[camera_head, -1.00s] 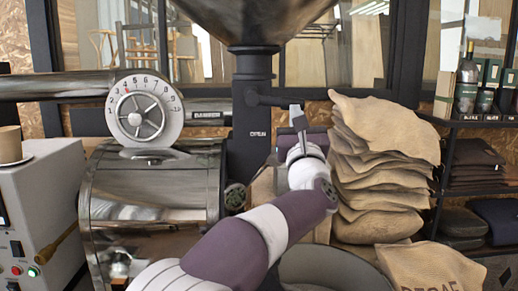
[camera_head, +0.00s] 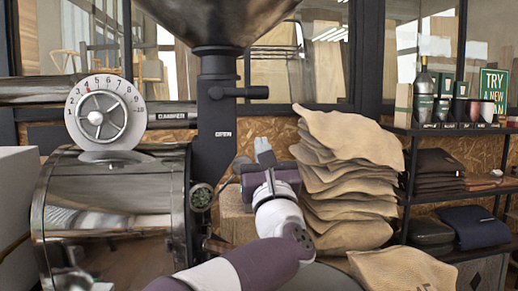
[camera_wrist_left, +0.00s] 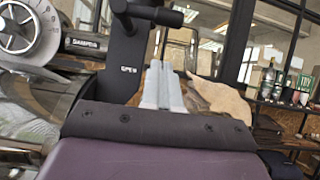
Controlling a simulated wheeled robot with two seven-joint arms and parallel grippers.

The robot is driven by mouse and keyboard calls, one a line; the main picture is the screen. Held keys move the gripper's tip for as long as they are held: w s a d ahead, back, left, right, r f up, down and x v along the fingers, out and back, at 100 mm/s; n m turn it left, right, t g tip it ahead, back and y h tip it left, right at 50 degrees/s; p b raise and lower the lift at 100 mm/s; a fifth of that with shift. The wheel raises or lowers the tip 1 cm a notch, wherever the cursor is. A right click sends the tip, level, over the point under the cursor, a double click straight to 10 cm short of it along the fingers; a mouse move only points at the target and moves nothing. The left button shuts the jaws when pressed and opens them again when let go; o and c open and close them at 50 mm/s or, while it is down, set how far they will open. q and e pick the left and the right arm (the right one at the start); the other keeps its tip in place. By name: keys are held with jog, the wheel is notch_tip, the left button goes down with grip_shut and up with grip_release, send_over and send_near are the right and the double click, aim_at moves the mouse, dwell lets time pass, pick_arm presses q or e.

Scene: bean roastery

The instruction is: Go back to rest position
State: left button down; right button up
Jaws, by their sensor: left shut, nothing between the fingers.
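My left gripper (camera_head: 264,150) points upward in the middle of the head view, in front of the gap between the roaster and the sack stack. Its two grey fingers are together with nothing between them. In the left wrist view the closed fingers (camera_wrist_left: 161,86) stand upright in the middle. My purple and white left arm comes up from the bottom edge of the head view. My right gripper is in neither view.
The roaster drum (camera_head: 112,210) with a numbered dial (camera_head: 97,116) stands at left, under a large metal hopper (camera_head: 216,20). A black handle (camera_head: 240,93) juts from the pipe marked OPEN. Stacked burlap sacks (camera_head: 348,180) stand right of my gripper. A shelf (camera_head: 440,131) with bottles is farther right.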

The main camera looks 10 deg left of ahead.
pick_arm(q)
jog(key=d+f+m+g+h, duration=0.3)
jog(key=d+f+m+h, duration=0.25)
jog(key=f+m, duration=0.5)
jog(key=d+f+m+g+h, duration=0.35)
jog(key=f+m+h, duration=0.35)
jog(key=m, duration=0.7)
jog(key=s+a+f+m+g+y, duration=0.1)
jog(key=s+a+f+m+g, duration=0.2)
jog(key=f, duration=0.5)
jog(key=s+a+f+m+g+y, duration=0.1)
jog(key=s+f+m+g, duration=0.2)
jog(key=f+m, duration=0.3)
jog(key=s+a+f+m+g+y, duration=0.1)
jog(key=s+a+f+m+g, duration=0.2)
jog(key=f, duration=0.6)
jog(key=s+a+f+m+g+y, duration=0.1)
jog(key=s+a+f+m+g, duration=0.15)
jog(key=s+a+f, duration=0.5)
jog(key=s+a+f+m+g+y, duration=0.15)
jog(key=s+a+f+g, duration=0.3)
jog(key=s, duration=0.55)
notch_tip(320, 180, up, 18)
jog(key=a+p, duration=0.1)
jog(key=p, duration=1.6)
jog(key=shift+w+r+t, duration=0.2)
jog(key=shift+w+t, duration=0.2)
jog(key=shift+t, duration=0.05)
